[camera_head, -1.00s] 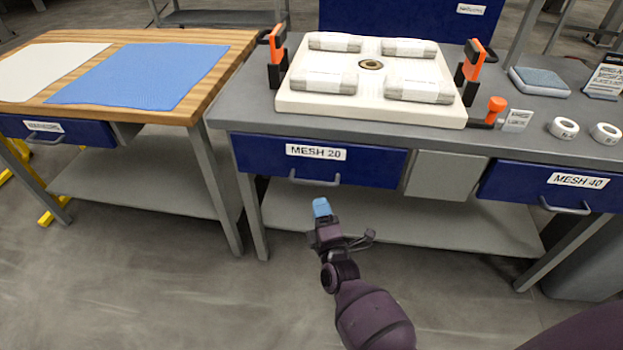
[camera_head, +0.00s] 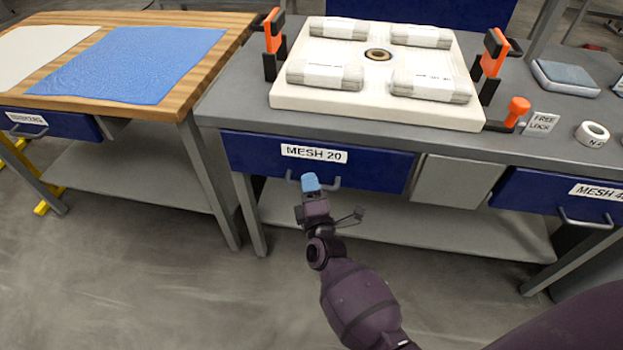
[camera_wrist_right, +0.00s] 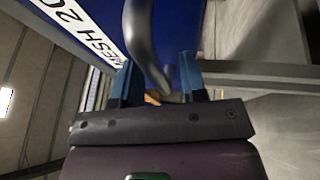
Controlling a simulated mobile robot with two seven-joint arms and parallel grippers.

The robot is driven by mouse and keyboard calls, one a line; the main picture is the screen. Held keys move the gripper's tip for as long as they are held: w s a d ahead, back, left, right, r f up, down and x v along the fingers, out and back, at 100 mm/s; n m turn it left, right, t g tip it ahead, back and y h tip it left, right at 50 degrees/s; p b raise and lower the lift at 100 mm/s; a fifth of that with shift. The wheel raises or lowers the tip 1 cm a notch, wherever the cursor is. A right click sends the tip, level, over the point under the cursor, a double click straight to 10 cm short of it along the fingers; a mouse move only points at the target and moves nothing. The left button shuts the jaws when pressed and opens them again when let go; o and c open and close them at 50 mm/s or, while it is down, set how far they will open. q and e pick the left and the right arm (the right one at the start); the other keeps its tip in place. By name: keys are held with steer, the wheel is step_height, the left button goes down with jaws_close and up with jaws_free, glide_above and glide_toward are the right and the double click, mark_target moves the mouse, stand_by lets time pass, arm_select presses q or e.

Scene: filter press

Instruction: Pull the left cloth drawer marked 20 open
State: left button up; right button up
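The blue drawer marked MESH 20 (camera_head: 370,174) sits under the grey bench top, at the centre of the head view, and is closed. Its grey bar handle (camera_head: 333,185) runs below the label. My right gripper (camera_head: 310,182) is at the handle's left half and overlaps it in the head view. In the right wrist view the two blue fingers of the gripper (camera_wrist_right: 158,82) are apart, with the handle bar (camera_wrist_right: 146,45) passing between them. I see a gap beside the bar, so the fingers do not look closed on it. My left gripper is not in view.
The MESH 40 drawer (camera_head: 560,194) is closed at the right. A white filter plate (camera_head: 375,109) with folded cloths and orange clamps stands on the bench. A wooden table (camera_head: 190,72) with a blue cloth (camera_head: 130,65) is at the left. The floor before the drawer is free.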

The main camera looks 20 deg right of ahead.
steer(key=shift+w, duration=0.2)
jaws_close()
stand_by(0.4)
